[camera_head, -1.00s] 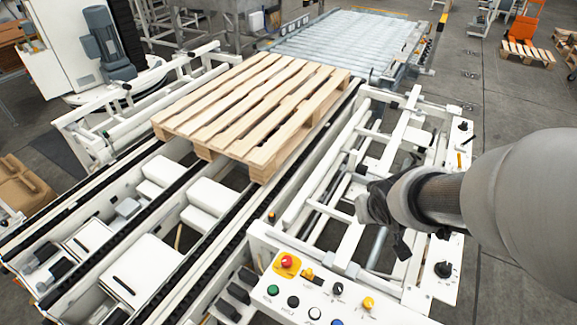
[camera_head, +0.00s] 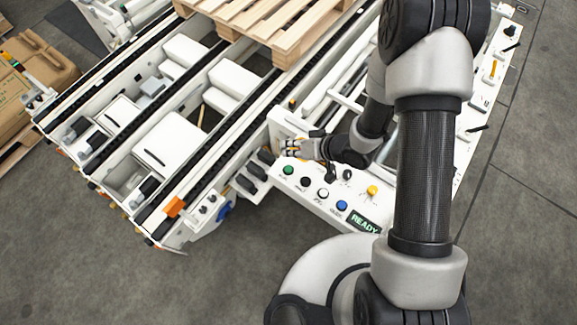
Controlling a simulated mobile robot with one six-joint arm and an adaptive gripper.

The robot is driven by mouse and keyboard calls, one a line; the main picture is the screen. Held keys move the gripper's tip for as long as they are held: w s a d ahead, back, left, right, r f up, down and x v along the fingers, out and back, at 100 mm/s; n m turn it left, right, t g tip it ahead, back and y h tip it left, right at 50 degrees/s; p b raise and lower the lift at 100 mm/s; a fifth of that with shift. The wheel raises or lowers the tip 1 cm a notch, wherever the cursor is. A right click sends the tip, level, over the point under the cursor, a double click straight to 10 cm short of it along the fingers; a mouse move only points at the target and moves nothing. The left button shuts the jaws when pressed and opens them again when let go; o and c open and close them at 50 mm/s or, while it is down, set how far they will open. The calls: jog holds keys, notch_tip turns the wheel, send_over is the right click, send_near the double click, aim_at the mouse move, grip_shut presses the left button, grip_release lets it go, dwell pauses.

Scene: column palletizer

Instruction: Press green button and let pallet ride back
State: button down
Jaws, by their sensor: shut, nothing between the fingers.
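The green button (camera_head: 288,170) sits at the left end of the white control panel (camera_head: 325,205). My gripper (camera_head: 286,147) is shut and empty. Its fingertips are just above the green button in the picture, pointing left over the panel's upper left part; I cannot tell its height, and I see no contact with the button. The red emergency button is hidden behind the gripper. The wooden pallet (camera_head: 262,22) lies across the conveyor chains (camera_head: 212,152) at the top edge, partly out of frame.
Black (camera_head: 305,181), white (camera_head: 323,193) and blue (camera_head: 341,205) buttons sit close beside the green one. A yellow knob (camera_head: 372,190) is farther right. A display (camera_head: 365,220) reads READY. White rails (camera_head: 330,80) lie behind my arm. Brown boxes (camera_head: 38,75) stand at far left.

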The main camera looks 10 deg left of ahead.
jog(key=b, duration=0.7)
send_over(290, 167)
notch_tip(290, 167, down, 8)
jog(key=shift+r, duration=0.15)
jog(key=shift+f+b, duration=0.4)
jog(key=shift+f, duration=0.15)
jog(key=shift+f, duration=0.15)
dwell(0.5)
jog(key=shift+f, duration=0.3)
